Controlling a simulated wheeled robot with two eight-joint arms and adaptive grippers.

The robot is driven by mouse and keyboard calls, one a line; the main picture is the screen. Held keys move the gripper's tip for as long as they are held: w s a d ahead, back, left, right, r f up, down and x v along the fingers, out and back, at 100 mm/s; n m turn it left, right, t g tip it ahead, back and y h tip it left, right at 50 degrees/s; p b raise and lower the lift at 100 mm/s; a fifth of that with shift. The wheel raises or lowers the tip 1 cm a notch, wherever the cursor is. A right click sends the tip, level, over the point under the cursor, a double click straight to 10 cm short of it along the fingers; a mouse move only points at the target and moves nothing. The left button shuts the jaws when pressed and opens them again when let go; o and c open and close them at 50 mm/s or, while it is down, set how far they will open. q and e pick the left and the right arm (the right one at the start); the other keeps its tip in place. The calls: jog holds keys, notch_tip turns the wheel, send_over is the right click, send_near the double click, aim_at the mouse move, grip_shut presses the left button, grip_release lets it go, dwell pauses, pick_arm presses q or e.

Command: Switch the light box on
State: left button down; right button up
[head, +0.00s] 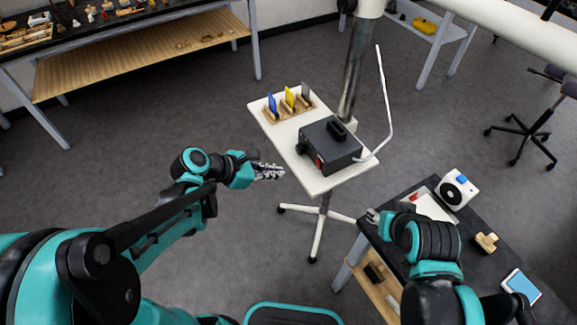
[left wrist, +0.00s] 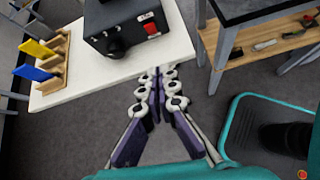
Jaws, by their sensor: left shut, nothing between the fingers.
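The light box, a black box (head: 330,146), sits on a small white table (head: 322,184). It also shows in the left wrist view (left wrist: 125,22), with a red switch (left wrist: 152,29) and a dark round knob (left wrist: 116,47) on its near side. My left gripper (head: 282,172) is shut and empty, left of the white table's near edge and apart from the box. In the left wrist view its fingertips (left wrist: 157,76) point toward the table edge below the switch. My right gripper (head: 373,216) is by the dark table; its fingers are too small to judge.
A wooden rack (head: 289,107) with blue, yellow and grey plates stands on the white table behind the box. A bent white rod (head: 388,110) rises at the box's right. The dark table (head: 380,247) at lower right holds a white device (head: 456,191) and a tablet (head: 521,286).

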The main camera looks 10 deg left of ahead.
pick_arm(q)
jog(key=shift+w+a+n, duration=0.1)
jog(key=shift+a+n, duration=0.25)
jog(key=shift+n, duration=0.45)
pick_arm(e)
jog(key=shift+a, duration=0.35)
pick_arm(q)
jog(key=b, duration=0.4)
send_near(318, 165)
jog(key=x, duration=0.3)
jog(key=f+x, duration=0.1)
jog(key=x, duration=0.1)
jog(key=shift+a+f, duration=0.1)
jog(key=shift+f, duration=0.05)
jog(key=shift+w+d, duration=0.25)
jog(key=shift+d, duration=0.1)
pick_arm(e)
notch_tip(318, 165, down, 4)
jog(key=shift+f, duration=0.1)
